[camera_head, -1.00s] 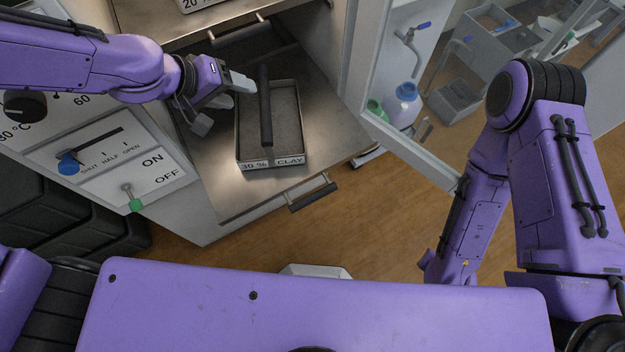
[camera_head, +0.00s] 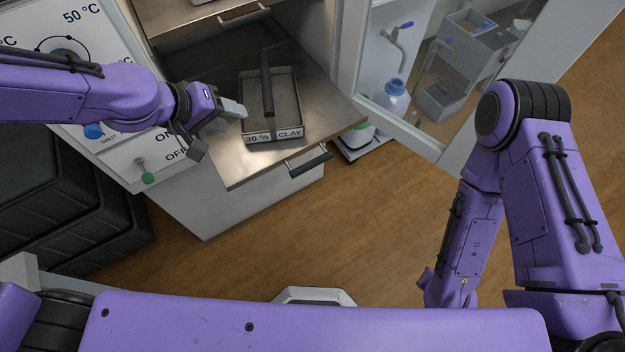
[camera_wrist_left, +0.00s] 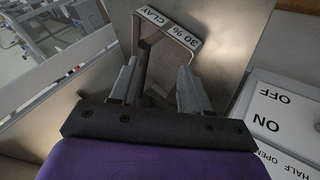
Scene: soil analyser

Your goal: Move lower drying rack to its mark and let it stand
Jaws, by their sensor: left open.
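The lower drying rack (camera_head: 310,115) is a flat metal shelf that stands out from the cabinet, with a dark handle (camera_head: 308,162) on its front edge. A metal tray (camera_head: 246,133) labelled 30 % CLAY, with a dark bar handle (camera_head: 267,85), stands on it. My left gripper (camera_head: 225,132) is open and empty above the rack, left of the tray. In the left wrist view its two fingers (camera_wrist_left: 158,72) are apart, with the tray label (camera_wrist_left: 168,28) beyond them. My right arm is at the right; its gripper does not show. No mark is clearly visible.
An upper shelf handle (camera_head: 245,18) is above the rack. The control panel (camera_head: 143,162) with ON/OFF switch is at the left, close to my left arm. Black cases (camera_head: 70,205) stand at lower left. A glass-fronted cabinet (camera_head: 440,150) is at the right. The wooden floor (camera_head: 370,240) in front is free.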

